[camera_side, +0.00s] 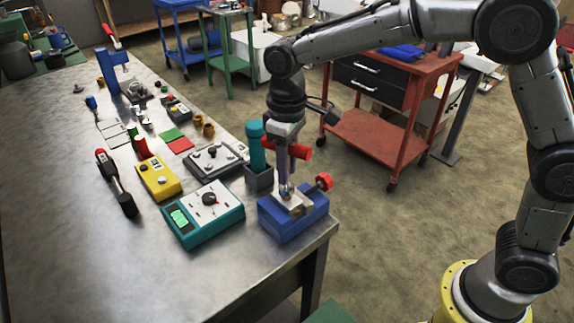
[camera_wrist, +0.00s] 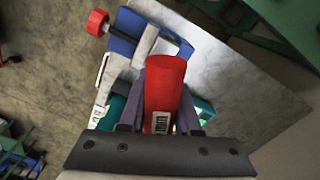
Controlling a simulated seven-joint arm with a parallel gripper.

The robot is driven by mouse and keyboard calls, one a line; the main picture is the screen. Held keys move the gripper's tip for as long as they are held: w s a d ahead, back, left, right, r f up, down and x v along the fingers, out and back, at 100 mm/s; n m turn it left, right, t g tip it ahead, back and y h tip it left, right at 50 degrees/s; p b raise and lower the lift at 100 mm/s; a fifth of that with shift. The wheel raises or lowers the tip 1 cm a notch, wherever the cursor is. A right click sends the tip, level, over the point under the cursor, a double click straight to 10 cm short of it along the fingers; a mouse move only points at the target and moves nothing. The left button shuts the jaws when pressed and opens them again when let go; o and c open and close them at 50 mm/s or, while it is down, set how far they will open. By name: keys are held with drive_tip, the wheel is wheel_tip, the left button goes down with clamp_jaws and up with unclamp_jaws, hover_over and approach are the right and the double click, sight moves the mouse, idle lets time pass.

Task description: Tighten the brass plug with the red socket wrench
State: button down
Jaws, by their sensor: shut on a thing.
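The red socket wrench (camera_side: 301,152) is held by my gripper (camera_side: 287,175) above the blue vise (camera_side: 294,218). In the wrist view, its thick red handle (camera_wrist: 165,80) with a barcode label sits between the two purple fingers of my gripper (camera_wrist: 160,112). The fingers are shut on it. The vise, also in the wrist view (camera_wrist: 122,44), has a red-knobbed screw (camera_side: 324,181) and holds a light metal piece between its jaws. My gripper and the wrench cover much of the vise's middle. I cannot make out the brass plug, or whether the wrench touches it.
A teal cylinder (camera_side: 256,146) stands in a dark holder (camera_side: 258,178) close left of my gripper. A teal meter (camera_side: 203,213), a yellow meter (camera_side: 160,178) and a grey control box (camera_side: 215,162) lie further left. The vise is near the table corner. Bare metal tabletop (camera_side: 65,190) lies left.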

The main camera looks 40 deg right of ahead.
drive_tip(key=shift+f, duration=0.75)
idle(0.4)
drive_tip(key=shift+n, duration=1.6)
drive_tip(key=shift+r, duration=2.55)
drive_tip(key=shift+w, duration=0.1)
drive_tip(key=w+d+f+m, duration=0.2)
drive_tip(key=d+f+m, duration=0.1)
drive_tip(key=d+m, duration=0.2)
drive_tip(key=w+d+f+m, duration=0.2)
drive_tip(key=d+m, duration=0.4)
drive_tip(key=d, duration=0.4)
drive_tip(key=shift+w+f, duration=0.2)
drive_tip(key=shift+f, duration=0.4)
